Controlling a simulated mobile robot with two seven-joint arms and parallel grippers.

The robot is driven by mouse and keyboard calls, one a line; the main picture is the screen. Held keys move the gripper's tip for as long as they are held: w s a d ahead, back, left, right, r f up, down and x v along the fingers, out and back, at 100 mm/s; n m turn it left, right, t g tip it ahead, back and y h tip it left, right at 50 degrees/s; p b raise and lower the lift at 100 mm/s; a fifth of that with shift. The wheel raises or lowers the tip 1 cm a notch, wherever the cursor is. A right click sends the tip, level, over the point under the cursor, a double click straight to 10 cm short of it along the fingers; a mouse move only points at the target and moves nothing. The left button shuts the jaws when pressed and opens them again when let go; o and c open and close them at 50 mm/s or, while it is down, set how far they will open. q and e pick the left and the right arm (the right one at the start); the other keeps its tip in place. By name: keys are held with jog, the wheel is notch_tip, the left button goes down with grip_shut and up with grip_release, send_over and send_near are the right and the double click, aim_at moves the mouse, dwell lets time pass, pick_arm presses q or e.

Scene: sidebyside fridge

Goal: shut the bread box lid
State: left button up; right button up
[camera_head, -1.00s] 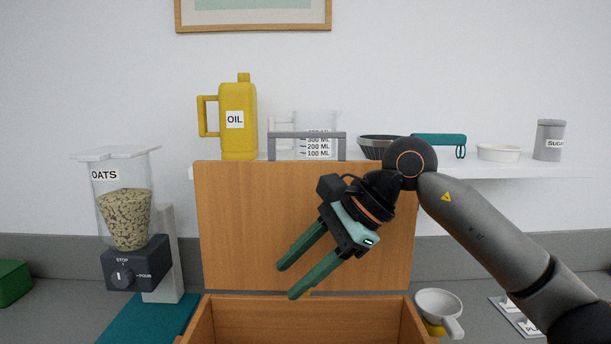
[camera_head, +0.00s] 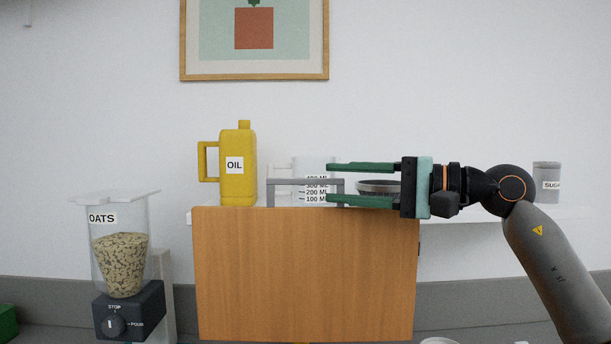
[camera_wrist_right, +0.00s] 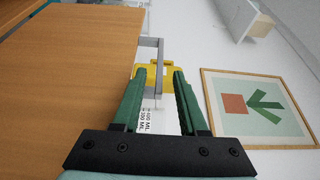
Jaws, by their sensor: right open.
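The bread box lid (camera_head: 305,275) is a wooden panel standing upright, wide open. A grey bar handle (camera_head: 290,182) sits along its top edge. My right gripper (camera_head: 328,183) is open, level with the handle and pointing left, with its green fingers one above the other near the handle's right end. In the right wrist view, the lid (camera_wrist_right: 60,70) fills the left side and the handle (camera_wrist_right: 160,60) shows beyond the open fingers (camera_wrist_right: 157,75). I cannot tell whether a finger touches the handle. The box body is below the head view. My left gripper is not in view.
A yellow oil jug (camera_head: 238,170), a measuring cup (camera_head: 315,172) and a dark bowl (camera_head: 378,187) stand on the shelf (camera_head: 500,214) behind the lid. An oats dispenser (camera_head: 122,265) stands left of the lid. A framed picture (camera_head: 254,40) hangs above.

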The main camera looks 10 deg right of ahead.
aim_at(317, 182)
jog(key=p+x, duration=0.1)
jog(key=x, duration=0.5)
jog(key=shift+w+a, duration=0.15)
jog(key=shift+a, duration=0.05)
grip_shut()
dwell(1.2)
